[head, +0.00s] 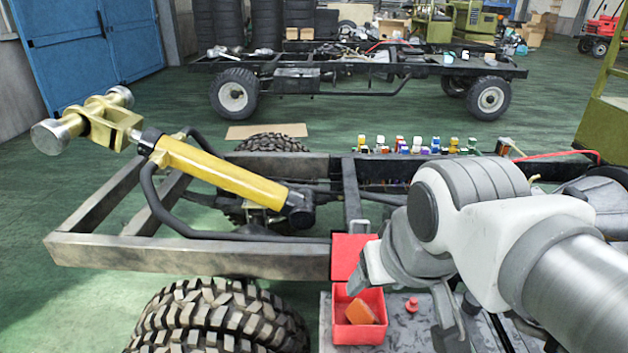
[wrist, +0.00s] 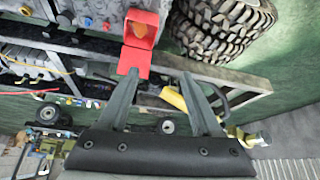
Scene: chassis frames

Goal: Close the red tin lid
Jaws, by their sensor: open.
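The red tin (head: 340,333) stands at the lower middle of the head view with its lid (head: 343,255) swung open and upright at the back. An orange block (head: 360,312) lies inside the tin. In the wrist view the tin (wrist: 152,18) is at the top, with its lid (wrist: 135,60) hanging toward my fingers. My gripper (wrist: 160,73) is open, with nothing between its fingers. The left finger's tip overlaps the lid's edge in that view; I cannot tell whether they touch. In the head view my gripper (head: 372,272) hides the lid's right part.
A small red knob-like piece (head: 412,306) stands right of the tin. A chassis frame rail (head: 200,256) runs left of it, with a large tyre (head: 220,315) in front and a yellow cylinder (head: 215,172) above. Several small coloured bottles (head: 418,146) line the far side.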

